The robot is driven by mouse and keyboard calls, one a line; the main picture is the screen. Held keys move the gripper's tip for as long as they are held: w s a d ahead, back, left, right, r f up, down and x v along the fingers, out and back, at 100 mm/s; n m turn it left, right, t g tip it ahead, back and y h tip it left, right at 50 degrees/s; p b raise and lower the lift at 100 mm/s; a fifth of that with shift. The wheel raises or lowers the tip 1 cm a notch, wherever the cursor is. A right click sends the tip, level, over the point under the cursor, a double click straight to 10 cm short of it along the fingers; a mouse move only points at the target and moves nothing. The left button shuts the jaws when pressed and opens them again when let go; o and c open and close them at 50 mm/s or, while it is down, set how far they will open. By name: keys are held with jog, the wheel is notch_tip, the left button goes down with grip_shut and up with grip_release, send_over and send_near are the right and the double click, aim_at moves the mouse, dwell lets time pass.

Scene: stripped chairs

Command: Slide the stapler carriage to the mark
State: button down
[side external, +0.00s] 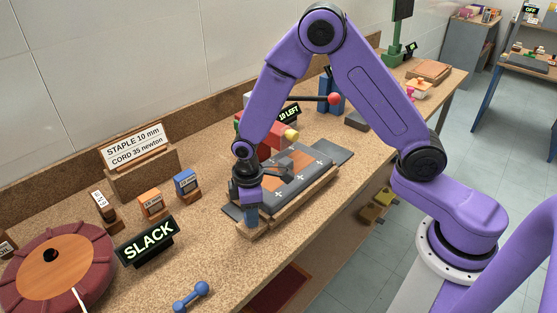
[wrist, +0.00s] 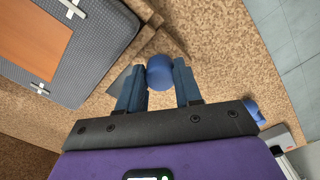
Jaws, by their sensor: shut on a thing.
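My gripper (side external: 250,213) is low at the near-left end of a grey padded seat (side external: 318,158) with an orange panel and white crosses. In the wrist view, my gripper (wrist: 159,80) is shut on a blue round knob (wrist: 159,68) between its two dark blue fingers. The seat's corner (wrist: 92,70) shows at the upper left there, apart from the fingers. A red and green device with a yellow tip (side external: 291,134), perhaps the stapler, stands behind the seat. My arm partly covers it. I cannot tell how the knob joins the carriage, and no mark is clearly identifiable.
A black SLACK sign (side external: 147,244), small orange (side external: 151,203) and blue (side external: 185,182) boxes, and a round dark red seat (side external: 57,272) stand to the left. A blue dumbbell-shaped piece (side external: 190,296) lies near the front edge. A red-ended lever (side external: 333,98) stands behind.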

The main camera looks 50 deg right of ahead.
jog(key=shift+d, duration=2.25)
jog(key=shift+c, duration=2.2)
grip_release()
jog(key=shift+r, duration=3)
jog(key=s+d+r, duration=0.2)
jog(key=s+r, duration=0.1)
jog(key=s, duration=0.5)
jog(key=s+d+r+n, duration=0.1)
jog(key=s+r, duration=0.3)
jog(key=s, duration=0.5)
jog(key=s+d+r, duration=0.3)
jog(key=s+r, duration=0.1)
jog(key=s, duration=0.4)
jog(key=shift+s+r+n, duration=0.15)
jog(key=shift+s+n, duration=0.1)
jog(key=shift+n, duration=0.15)
